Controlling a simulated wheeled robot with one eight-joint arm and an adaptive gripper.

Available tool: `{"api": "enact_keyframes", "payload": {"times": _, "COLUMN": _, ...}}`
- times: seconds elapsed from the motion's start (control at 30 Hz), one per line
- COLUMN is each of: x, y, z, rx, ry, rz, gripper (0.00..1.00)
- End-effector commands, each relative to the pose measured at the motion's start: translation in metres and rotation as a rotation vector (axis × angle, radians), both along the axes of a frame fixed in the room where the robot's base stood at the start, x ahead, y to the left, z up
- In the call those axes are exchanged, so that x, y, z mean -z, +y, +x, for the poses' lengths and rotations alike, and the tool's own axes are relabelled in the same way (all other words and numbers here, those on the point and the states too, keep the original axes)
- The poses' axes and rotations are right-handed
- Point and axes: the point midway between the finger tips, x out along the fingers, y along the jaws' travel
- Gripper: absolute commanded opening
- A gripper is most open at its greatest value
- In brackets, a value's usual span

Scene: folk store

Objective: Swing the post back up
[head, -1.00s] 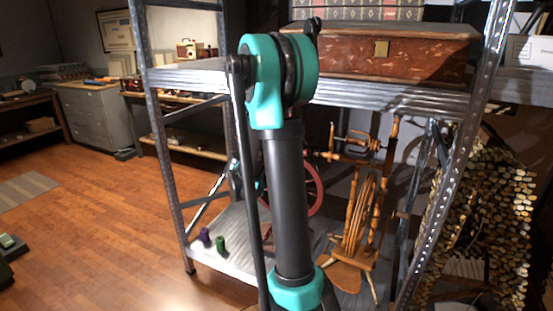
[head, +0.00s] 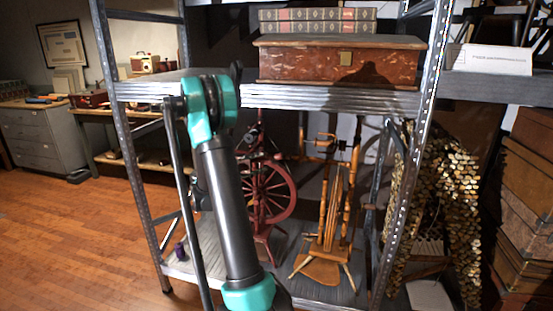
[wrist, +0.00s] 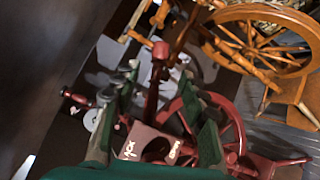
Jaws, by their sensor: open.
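A dark red spinning wheel (head: 270,192) stands on the lower shelf, partly behind my arm in the head view. In the wrist view its spoked wheel (wrist: 228,122) shows beyond the fingers. A dark red upright post with a knobbed top (wrist: 160,52) appears between the fingertips in that picture. I cannot tell its exact tilt or whether it is the task's post. My gripper (wrist: 158,78) is open, its two green fingers apart, with no clear contact. In the head view the gripper is hidden or out of frame.
A lighter wooden spinning wheel (head: 328,235) stands just right of the red one on the metal lower shelf (head: 285,262). Metal uprights (head: 415,150) and the upper shelf (head: 330,98) with a wooden box (head: 340,62) bound the space. A purple spool (head: 180,251) sits left.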

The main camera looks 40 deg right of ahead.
Motion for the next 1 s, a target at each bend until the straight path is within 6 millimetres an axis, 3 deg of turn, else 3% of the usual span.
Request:
{"api": "enact_keyframes", "payload": {"times": 0.3, "x": 0.0, "y": -0.063, "z": 0.002, "rx": 0.002, "ry": 0.0, "rz": 0.0, "gripper": 0.43}}
{"api": "enact_keyframes", "payload": {"times": 0.5, "x": 0.0, "y": -0.089, "z": 0.004, "rx": 0.001, "ry": 0.0, "rz": 0.001, "gripper": 0.43}}
{"api": "enact_keyframes", "payload": {"times": 0.93, "x": 0.0, "y": -0.099, "z": 0.005, "rx": -0.001, "ry": 0.0, "rz": 0.001, "gripper": 0.43}}
{"api": "enact_keyframes", "payload": {"times": 1.0, "x": 0.0, "y": -0.099, "z": 0.005, "rx": -0.001, "ry": 0.0, "rz": 0.001, "gripper": 0.37}}
